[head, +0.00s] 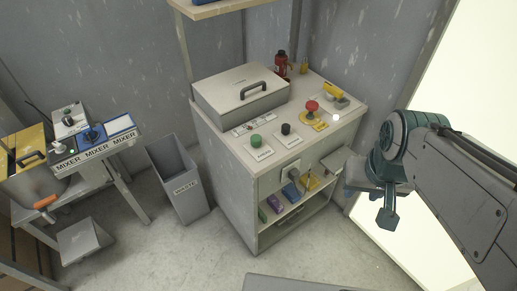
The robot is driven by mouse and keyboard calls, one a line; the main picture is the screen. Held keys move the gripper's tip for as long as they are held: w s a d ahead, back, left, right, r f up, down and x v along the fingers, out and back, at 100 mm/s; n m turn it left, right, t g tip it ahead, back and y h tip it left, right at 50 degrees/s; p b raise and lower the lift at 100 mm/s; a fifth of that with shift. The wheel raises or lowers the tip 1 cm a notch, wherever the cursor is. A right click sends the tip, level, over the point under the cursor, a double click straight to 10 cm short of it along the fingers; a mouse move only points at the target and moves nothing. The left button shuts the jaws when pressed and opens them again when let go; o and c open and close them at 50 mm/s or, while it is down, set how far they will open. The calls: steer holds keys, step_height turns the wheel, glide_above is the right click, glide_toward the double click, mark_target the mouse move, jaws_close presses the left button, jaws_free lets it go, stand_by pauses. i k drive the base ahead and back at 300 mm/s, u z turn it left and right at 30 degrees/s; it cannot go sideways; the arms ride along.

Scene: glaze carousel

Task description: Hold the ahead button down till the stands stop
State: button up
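A green button (257,141) sits on a small plate on top of the grey cabinet (222,141). A black button or knob (286,129) sits on a similar plate to its right. Both plates have small labels that I cannot read surely, so I cannot tell which is the ahead button. My gripper (388,214) is right of the cabinet, apart from both buttons, with a teal finger pointing down. Its fingers are seen too much edge-on to tell whether they are apart. Nothing is visible in it. No turning stands are in view.
A red mushroom button (312,106) on a yellow base, a yellow-handled tool (335,92) and a lidded grey box (241,96) are on the cabinet top. A grey bin (180,185) and the mixer panel (97,146) stand left. The floor in front is mostly clear.

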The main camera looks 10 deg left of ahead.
mark_target(256, 140)
steer(key=z, duration=0.25)
steer(key=k, duration=0.3)
steer(key=u, duration=1.15)
steer(key=i, duration=1)
steer(key=z, duration=0.4)
steer(key=k, duration=0.5)
steer(key=z, duration=1.15)
steer(key=i, duration=0.55)
